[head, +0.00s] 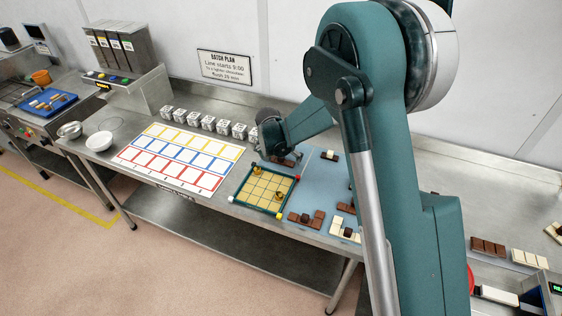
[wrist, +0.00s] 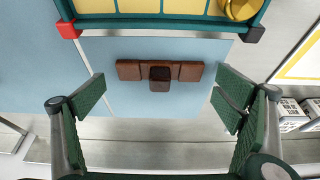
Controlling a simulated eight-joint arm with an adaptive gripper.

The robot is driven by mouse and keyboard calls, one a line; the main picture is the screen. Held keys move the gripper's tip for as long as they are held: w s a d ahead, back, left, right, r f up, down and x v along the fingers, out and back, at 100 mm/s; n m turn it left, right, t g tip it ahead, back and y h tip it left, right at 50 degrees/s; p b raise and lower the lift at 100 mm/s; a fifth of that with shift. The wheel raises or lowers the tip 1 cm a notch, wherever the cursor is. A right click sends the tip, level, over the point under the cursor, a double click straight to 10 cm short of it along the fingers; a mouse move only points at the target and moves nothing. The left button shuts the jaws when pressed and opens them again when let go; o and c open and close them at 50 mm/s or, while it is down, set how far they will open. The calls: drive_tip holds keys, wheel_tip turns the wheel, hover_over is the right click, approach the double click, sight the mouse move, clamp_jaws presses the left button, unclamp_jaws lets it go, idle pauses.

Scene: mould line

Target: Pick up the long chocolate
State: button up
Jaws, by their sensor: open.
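A dark brown chocolate piece (wrist: 129,70) lies on the blue mat between my open fingers in the wrist view. It has a row of three segments running left to right, with a darker block at its middle; I cannot tell if this is a part of it. In the head view a brown piece (head: 289,159) shows beside my gripper, partly hidden by it. My gripper (wrist: 160,95) is open and empty, with the piece ahead of and apart from its fingers. More brown segments (head: 297,217) lie at the mat's front edge. A three-segment brown bar (head: 488,246) lies far right.
A green-framed yellow grid (head: 246,196) with gold pieces borders the mat (head: 317,178). White-and-brown pieces (head: 345,231) lie near the front edge. A card with coloured squares (head: 180,158) and a row of white cubes (head: 210,123) are to the left. My arm hides much of the mat's right.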

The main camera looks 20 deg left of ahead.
sight(281, 156)
idle(0.4)
drive_tip(key=c, duration=1)
drive_tip(key=shift+r, duration=0.15)
drive_tip(key=shift+r, duration=4.85)
